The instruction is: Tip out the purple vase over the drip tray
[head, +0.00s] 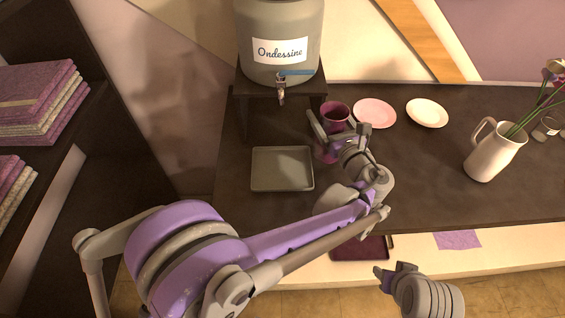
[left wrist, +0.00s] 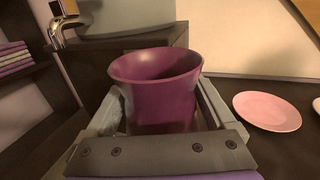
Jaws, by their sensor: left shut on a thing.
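The purple vase (head: 336,112) has a flared rim and stands to the right of the drip tray, partly hidden by my left gripper (head: 340,140). The left gripper is shut around the vase's body. In the left wrist view the vase (left wrist: 158,85) sits between the two fingers, upright or nearly so, with its opening up. Its contents cannot be seen. The drip tray (head: 282,169) is a grey, shallow, empty rectangle on the dark counter, apart from the vase. My right gripper (head: 396,272) is low in front of the counter, away from both.
A dispenser (head: 280,42) with a tap stands on a dark stand (head: 240,88) behind the tray. A pink plate (head: 375,113) and a cream plate (head: 427,113) lie right of the vase. A white pitcher (head: 490,155) with flowers stands farther right. Counter between tray and vase is clear.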

